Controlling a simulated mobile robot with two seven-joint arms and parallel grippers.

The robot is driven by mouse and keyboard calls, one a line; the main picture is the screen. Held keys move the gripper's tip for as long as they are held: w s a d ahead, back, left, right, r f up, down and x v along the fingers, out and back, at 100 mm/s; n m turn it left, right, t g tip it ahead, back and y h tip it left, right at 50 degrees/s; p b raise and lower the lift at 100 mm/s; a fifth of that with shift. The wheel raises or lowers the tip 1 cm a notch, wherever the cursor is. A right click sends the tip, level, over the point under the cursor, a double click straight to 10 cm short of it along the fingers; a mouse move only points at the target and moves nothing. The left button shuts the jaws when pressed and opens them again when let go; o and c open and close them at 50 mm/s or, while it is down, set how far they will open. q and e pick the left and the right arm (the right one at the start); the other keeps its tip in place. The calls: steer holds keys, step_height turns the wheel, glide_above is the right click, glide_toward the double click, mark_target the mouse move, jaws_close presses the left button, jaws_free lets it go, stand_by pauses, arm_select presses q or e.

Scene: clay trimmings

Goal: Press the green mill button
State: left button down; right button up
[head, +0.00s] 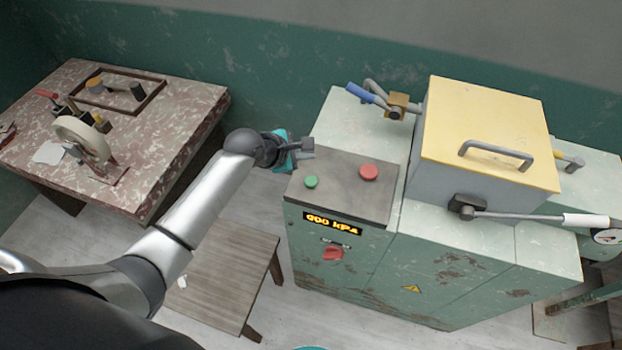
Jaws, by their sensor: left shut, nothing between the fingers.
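The green button (311,182) sits on the dark control plate (340,192) on top of the pale green mill cabinet (345,265). A larger red button (369,172) is on the same plate, to its right and a little farther back. My left gripper (308,149) is shut and empty. In the picture it lies just above the green button, over the plate's back left corner, apart from the button. Its height above the plate is hard to tell. My right gripper is not in view.
A yellow-lidded box (487,125) with handles stands right of the plate. A blue-handled valve (370,95) is behind. A display (332,223) reading "600 kPa" and a red knob (333,253) are on the front. A wooden stool (225,275) and a cluttered table (160,135) stand left.

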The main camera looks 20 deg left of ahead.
arm_select(q)
steer(key=b, duration=0.6)
glide_above(307, 182)
steer(key=shift+s+f, duration=0.1)
steer(key=shift+f, duration=3.1)
steer(key=shift+f+b, duration=0.5)
steer(key=shift+f, duration=0.15)
steer(key=shift+f, duration=0.4)
